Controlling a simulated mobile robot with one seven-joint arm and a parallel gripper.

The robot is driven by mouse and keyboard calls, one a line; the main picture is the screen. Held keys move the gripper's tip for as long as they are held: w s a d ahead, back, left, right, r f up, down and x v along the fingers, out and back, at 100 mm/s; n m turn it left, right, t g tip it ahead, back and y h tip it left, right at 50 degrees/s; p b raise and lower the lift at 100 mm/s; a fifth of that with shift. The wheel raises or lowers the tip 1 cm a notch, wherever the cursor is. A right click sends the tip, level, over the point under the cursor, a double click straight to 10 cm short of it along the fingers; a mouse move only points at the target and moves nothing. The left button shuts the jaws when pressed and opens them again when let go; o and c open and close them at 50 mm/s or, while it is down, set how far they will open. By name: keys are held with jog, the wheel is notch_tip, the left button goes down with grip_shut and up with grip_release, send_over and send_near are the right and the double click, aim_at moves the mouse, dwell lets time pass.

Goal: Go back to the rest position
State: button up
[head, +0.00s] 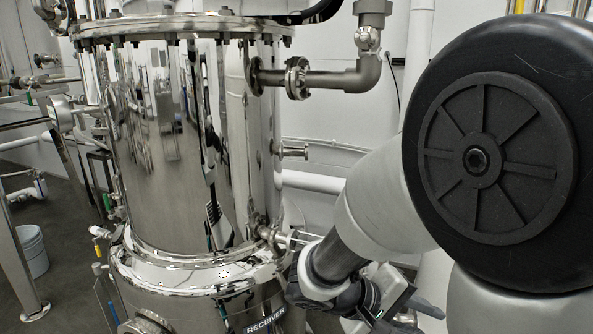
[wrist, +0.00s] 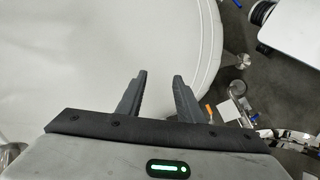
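My gripper (wrist: 160,82) shows in the wrist view with its two dark fingers apart and nothing between them. Behind the fingers is a large white rounded surface (wrist: 70,65) with a curved edge; I cannot tell whether the fingers touch it. In the head view my arm fills the right side and its wrist end reaches down beside the polished steel receiver tank (head: 165,150). The fingers cannot be made out clearly there, and the gap between my wrist and the tank is hard to judge.
A flanged pipe (head: 325,78) sticks out from the tank's upper right, and a small side nozzle (head: 292,151) sits below it. A white bucket (head: 31,250) stands on the dark floor at left. Valves and fittings (wrist: 230,112) lie right of my fingers in the wrist view.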

jog(key=s+a+r+m+y, duration=0.2)
jog(key=s+r+y, duration=0.1)
jog(key=s+y, duration=0.4)
jog(key=s+a+r+t+y, duration=0.3)
jog(key=a+r+t+y, duration=0.1)
jog(key=a+r, duration=0.3)
notch_tip(320, 180, up, 21)
jog(key=p, duration=2.1)
jog(key=shift+d+f+m+g, duration=0.2)
jog(key=shift+m+g, duration=0.1)
jog(key=shift+m, duration=0.1)
jog(key=shift+a, duration=0.1)
